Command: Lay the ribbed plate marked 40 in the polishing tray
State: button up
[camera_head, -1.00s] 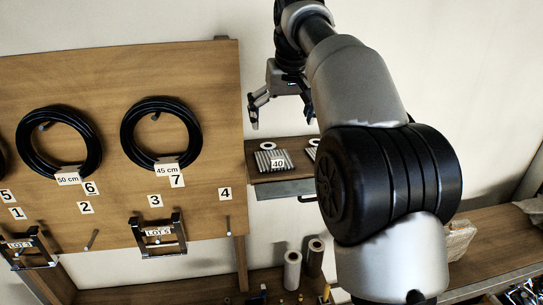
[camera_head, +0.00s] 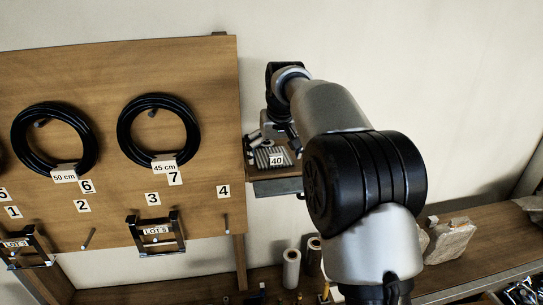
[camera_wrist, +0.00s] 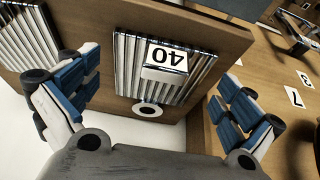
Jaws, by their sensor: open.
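The ribbed plate marked 40 (camera_head: 271,158) lies on a small wooden wall shelf right of the pegboard. In the wrist view the plate (camera_wrist: 128,70) shows its silver ribs, a white 40 label and a ring-shaped tab at its near end. My gripper (camera_wrist: 158,100) is open, its blue-padded fingers to either side of the plate and apart from it. In the head view my gripper (camera_head: 262,137) is just above the shelf at the plate's far end, partly hidden by my arm. I cannot identify the polishing tray in these frames.
A second ribbed plate (camera_wrist: 28,40) lies beside the first on the shelf (camera_wrist: 205,35). The pegboard (camera_head: 75,80) with black hose coils (camera_head: 158,132) stands close to the left.

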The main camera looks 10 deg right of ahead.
jog(key=shift+f, duration=0.1)
jog(key=c, duration=1.1)
jog(key=shift+c, duration=0.4)
